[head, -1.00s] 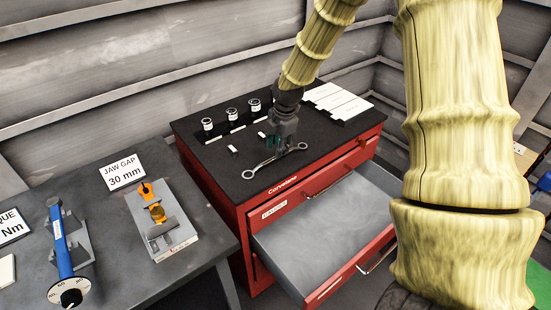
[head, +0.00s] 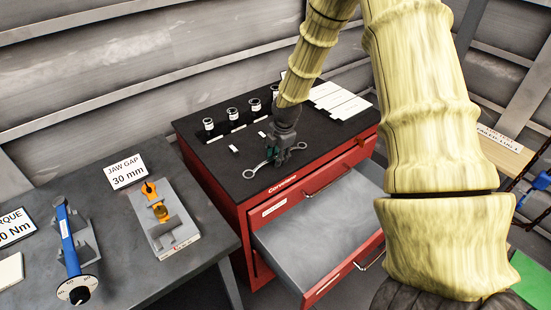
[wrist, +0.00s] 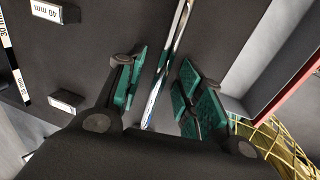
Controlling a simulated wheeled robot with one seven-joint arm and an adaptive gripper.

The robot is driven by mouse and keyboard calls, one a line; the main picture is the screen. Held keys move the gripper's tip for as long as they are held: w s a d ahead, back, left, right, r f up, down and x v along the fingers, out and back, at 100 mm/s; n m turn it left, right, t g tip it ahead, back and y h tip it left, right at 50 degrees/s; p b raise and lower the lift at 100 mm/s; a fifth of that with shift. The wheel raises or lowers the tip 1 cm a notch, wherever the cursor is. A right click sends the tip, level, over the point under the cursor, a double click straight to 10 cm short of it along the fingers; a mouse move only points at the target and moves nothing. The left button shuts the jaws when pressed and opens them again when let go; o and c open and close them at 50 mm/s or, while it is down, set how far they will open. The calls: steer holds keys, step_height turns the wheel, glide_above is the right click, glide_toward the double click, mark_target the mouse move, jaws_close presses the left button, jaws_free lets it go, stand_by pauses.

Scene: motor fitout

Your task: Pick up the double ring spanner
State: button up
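The double ring spanner (head: 262,167) is a shiny silver bar with a ring at each end. It lies on the black top of the red tool cabinet, near the front edge above the open drawer. My gripper (head: 282,161) is down at the spanner, hiding part of its shaft. In the wrist view the green-padded fingers (wrist: 158,92) are apart, with the spanner's shaft (wrist: 176,40) running between them. A gap shows on both sides of the shaft. The spanner's ring ends are out of the wrist view.
The cabinet's top drawer (head: 320,222) stands open and empty. Several dark sockets (head: 231,115) and small white labels (head: 234,149) stand behind the spanner. White cards (head: 340,101) lie at the back right. A grey bench (head: 120,262) at left holds a jaw gauge (head: 162,225) and a blue torque tool (head: 69,245).

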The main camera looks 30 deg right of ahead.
jaws_close()
steer(key=shift+r, duration=0.1)
stand_by(0.3)
